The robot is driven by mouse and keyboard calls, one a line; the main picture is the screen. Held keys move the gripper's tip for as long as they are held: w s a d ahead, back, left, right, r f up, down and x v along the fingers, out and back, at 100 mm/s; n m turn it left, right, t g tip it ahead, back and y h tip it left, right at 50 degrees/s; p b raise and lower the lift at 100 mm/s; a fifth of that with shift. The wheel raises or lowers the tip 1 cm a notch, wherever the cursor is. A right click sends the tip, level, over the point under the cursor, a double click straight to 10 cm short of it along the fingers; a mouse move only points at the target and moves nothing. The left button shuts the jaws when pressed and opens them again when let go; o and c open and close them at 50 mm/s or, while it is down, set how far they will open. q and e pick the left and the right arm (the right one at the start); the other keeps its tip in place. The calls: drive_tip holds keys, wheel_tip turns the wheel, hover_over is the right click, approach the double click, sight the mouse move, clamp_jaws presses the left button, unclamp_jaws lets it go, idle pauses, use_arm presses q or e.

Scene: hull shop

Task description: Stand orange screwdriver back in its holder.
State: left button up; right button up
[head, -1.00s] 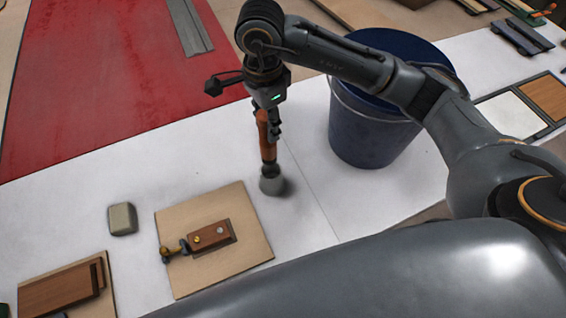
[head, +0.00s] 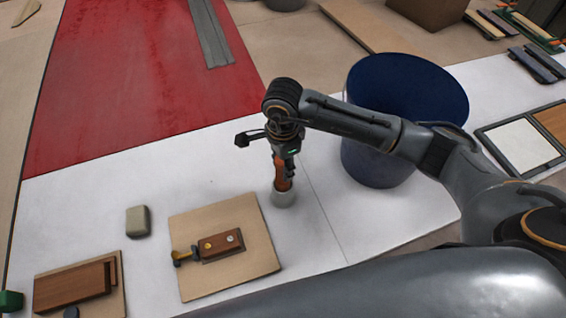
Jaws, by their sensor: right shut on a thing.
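The orange screwdriver (head: 281,174) is upright with its handle up, on the white bench top area in the head view. My right gripper (head: 287,157) is shut on the upper part of its handle. The holder, a small light grey cup (head: 283,198), stands on the bench directly below. The lower end of the screwdriver is at the cup's mouth and its shaft is hidden, apparently inside the cup. How deep it sits cannot be told. My left gripper is not in view.
A big dark blue bucket (head: 375,160) stands close right of the holder, under my right forearm. A tan board (head: 252,265) with a small wooden piece lies in front left. A beige block (head: 138,221) lies further left. White surface around the holder is clear.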

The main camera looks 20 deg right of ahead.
drive_tip(key=shift+f+b, duration=0.25)
drive_tip(key=shift+b, duration=0.05)
drive_tip(key=shift+f, duration=0.2)
drive_tip(key=o, duration=0.7)
drive_tip(key=shift+f+b, duration=0.1)
drive_tip(key=shift+b, duration=0.2)
drive_tip(key=o, duration=0.5)
drive_tip(key=shift+c, duration=0.2)
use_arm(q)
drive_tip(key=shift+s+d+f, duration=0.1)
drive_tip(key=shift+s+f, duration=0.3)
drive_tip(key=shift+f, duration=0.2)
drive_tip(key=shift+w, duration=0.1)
